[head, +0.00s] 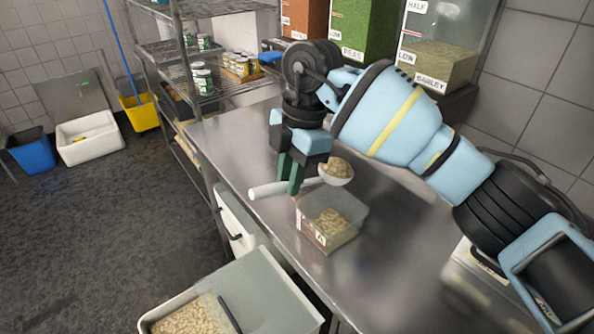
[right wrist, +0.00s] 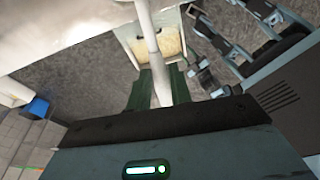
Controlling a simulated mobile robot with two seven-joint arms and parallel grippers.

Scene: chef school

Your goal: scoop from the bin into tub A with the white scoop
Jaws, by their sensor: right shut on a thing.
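My right gripper (head: 291,179) is shut on the handle of the white scoop (head: 266,190), above the steel counter. The scoop's bowl is to the right of the fingers and carries a heap of pale beige food. The bin (head: 150,322), at the bottom left, holds pale pieces. In the right wrist view the scoop's handle (right wrist: 147,30) runs between the fingers (right wrist: 153,88). My left gripper is not in view.
The steel counter (head: 400,240) has free room right of the tub. Orange, green and barley dispensers (head: 440,65) stand at the back. A wire shelf (head: 215,80) with cans is at the back left. A white basin (head: 90,140) and blue bin (head: 32,152) stand on the floor.

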